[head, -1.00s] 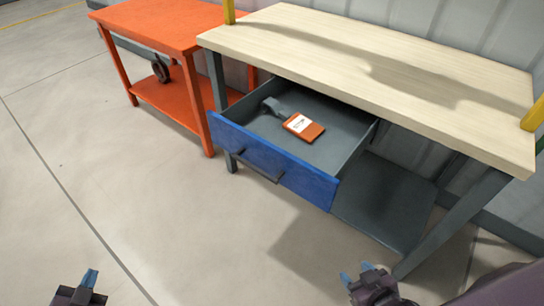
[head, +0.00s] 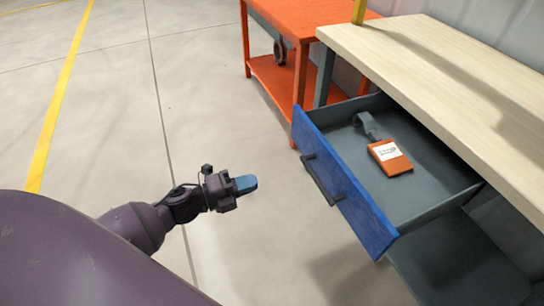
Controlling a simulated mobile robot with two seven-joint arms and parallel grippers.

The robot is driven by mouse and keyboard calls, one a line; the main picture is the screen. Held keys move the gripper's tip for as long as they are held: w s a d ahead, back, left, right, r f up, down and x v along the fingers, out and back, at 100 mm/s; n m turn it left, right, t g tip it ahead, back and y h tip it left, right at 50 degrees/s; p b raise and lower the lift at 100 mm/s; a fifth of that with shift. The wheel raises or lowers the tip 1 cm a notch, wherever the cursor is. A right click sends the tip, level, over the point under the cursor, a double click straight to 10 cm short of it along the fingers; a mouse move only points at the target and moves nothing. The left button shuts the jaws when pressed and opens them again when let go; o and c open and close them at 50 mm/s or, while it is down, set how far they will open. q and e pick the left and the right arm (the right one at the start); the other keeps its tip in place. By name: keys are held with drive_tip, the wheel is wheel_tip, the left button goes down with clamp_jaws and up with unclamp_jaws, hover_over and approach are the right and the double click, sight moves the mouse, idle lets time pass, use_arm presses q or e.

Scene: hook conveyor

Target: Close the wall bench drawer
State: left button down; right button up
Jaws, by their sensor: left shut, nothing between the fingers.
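The wall bench drawer (head: 345,187) stands pulled out from under the wooden bench top (head: 450,85). Its front is blue with a dark bar handle (head: 322,180). An orange tag with a white label (head: 392,160) and a grey hook-shaped end lies inside the drawer. My left gripper (head: 246,184) is shut and empty, with blue fingertips. It is apart from the drawer, to the left of the handle. My right gripper is not in view.
An orange table (head: 300,22) with a lower shelf stands beside the bench at the back. A dark round part (head: 280,52) sits on that shelf. A grey lower shelf (head: 450,260) lies under the drawer. The floor at left is clear, with a yellow line (head: 62,90).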

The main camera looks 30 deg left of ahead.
sight(305, 165)
use_arm(q)
drive_tip(key=x, duration=1.2)
drive_tip(key=shift+b, duration=0.35)
drive_tip(key=shift+w+d, duration=0.2)
drive_tip(key=shift+d, duration=0.05)
drive_tip(key=shift+w+d, duration=0.15)
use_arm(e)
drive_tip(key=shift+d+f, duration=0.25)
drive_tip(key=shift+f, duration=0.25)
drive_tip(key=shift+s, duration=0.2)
